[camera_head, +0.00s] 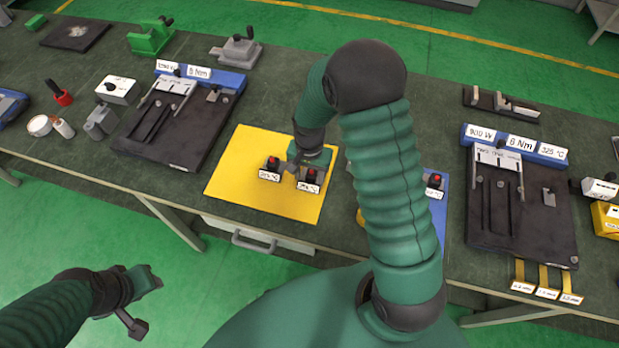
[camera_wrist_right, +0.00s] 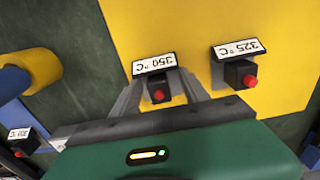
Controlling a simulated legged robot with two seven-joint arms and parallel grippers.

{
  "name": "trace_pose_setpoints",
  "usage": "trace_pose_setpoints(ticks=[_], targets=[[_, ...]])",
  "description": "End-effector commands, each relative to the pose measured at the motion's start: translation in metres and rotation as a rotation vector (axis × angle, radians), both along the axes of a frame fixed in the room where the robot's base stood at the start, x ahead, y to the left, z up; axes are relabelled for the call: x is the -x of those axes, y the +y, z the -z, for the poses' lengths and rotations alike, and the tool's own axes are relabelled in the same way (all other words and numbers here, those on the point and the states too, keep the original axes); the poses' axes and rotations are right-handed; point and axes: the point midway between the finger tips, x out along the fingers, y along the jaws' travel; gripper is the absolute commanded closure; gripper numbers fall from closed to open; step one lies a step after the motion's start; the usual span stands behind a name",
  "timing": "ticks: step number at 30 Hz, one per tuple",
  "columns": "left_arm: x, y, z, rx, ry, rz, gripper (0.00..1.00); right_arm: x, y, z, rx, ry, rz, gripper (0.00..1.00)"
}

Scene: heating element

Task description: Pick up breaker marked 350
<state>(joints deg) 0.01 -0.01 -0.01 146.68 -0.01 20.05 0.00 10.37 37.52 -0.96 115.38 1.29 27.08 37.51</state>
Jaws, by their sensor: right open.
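The breaker marked 350 °C (camera_wrist_right: 158,93) is a small black block with a red button and a white label. It sits on the yellow mat (camera_head: 237,186) and shows at the right of a pair in the head view (camera_head: 309,178). My right gripper (camera_wrist_right: 158,88) is open, with one finger on each side of this breaker in the wrist view. I cannot tell whether the fingers touch it. A similar breaker marked 325 °C (camera_wrist_right: 240,74) sits beside it on the mat. My left gripper (camera_head: 142,300) is low at the left, away from the table, its jaw state unclear.
A dark fixture (camera_head: 172,130) stands left of the mat, another (camera_head: 520,212) at the right. A blue mat (camera_head: 437,215) with a breaker (camera_head: 434,181) lies partly behind my right arm. A yellow roll-like object (camera_wrist_right: 43,67) shows in the wrist view.

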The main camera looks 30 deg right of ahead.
Motion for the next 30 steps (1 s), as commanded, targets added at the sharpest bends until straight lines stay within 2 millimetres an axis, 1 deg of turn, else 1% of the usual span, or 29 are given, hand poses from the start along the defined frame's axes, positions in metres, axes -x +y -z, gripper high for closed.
trace_pose_setpoints(ticks=[5, 6, 15, 18, 30], targets=[[0.0001, -0.0001, 0.0002, 0.0, 0.0, 0.0, 0.64, 0.0003, -0.0005, 0.0009, 0.0, -0.001, 0.001, 0.47], [0.0001, -0.0001, 0.0002, 0.0, 0.0, 0.0, 0.64, 0.0004, -0.0006, 0.0009, 0.0, -0.001, 0.001, 0.5], [0.0001, -0.0001, 0.0002, 0.0, 0.0, 0.0, 0.64, 0.0002, -0.0003, 0.0007, 0.0, 0.0, 0.0, 0.89], [0.0, -0.0001, 0.0002, 0.0, 0.0, 0.0, 0.64, 0.0002, -0.0001, 0.0006, 0.0, 0.0, 0.0, 1.0], [0.0, -0.0001, 0.0004, 0.0, 0.0, 0.0, 0.64, 0.0001, -0.0005, -0.0012, 0.0, -0.001, 0.0, 1.0]])
